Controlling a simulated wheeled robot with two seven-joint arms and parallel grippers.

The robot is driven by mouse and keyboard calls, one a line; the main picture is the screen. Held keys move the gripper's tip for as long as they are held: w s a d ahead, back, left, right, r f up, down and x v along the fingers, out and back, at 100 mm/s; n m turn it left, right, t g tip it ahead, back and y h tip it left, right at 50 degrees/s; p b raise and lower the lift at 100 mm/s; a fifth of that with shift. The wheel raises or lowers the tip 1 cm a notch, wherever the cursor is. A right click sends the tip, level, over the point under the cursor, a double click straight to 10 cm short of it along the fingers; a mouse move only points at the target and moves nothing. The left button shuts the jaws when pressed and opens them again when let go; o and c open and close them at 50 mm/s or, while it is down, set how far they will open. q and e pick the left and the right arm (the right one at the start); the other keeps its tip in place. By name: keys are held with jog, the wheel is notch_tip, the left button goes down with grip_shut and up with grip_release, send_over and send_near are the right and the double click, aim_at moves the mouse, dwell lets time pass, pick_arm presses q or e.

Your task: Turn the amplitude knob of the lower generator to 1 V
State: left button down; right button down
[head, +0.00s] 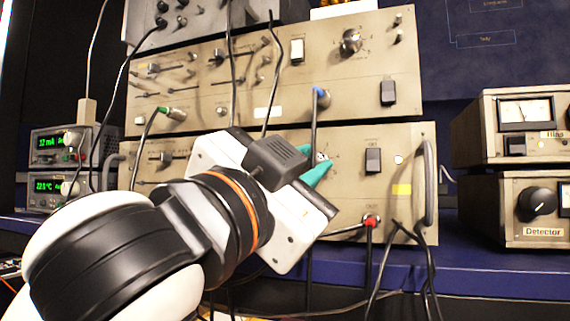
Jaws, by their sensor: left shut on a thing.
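The lower generator (405,205) is a beige front panel in the middle of the rack. Its amplitude knob (322,157) shows only in part at my fingertips, with faint scale marks to its right. My left gripper (317,167) reaches in from the lower left, and its teal fingertips are shut on this knob. The gripper body hides much of the panel's left and middle. The knob's pointer and the value it is set to cannot be read. My right gripper is not in view.
Cables hang across both panels, including a red plug (371,220) low on the right. A handle (428,185) juts from the right edge. A Detector unit (530,215) stands farther right.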

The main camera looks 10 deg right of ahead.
pick_arm(q)
jog(key=shift+w, duration=0.1)
jog(key=c, duration=1.6)
grip_release()
jog(key=shift+o, duration=1.4)
jog(key=shift+w, duration=0.1)
jog(key=shift+w+d, duration=0.1)
jog(key=b+v, duration=0.5)
jog(key=v, duration=0.7)
jog(key=shift+f, duration=0.1)
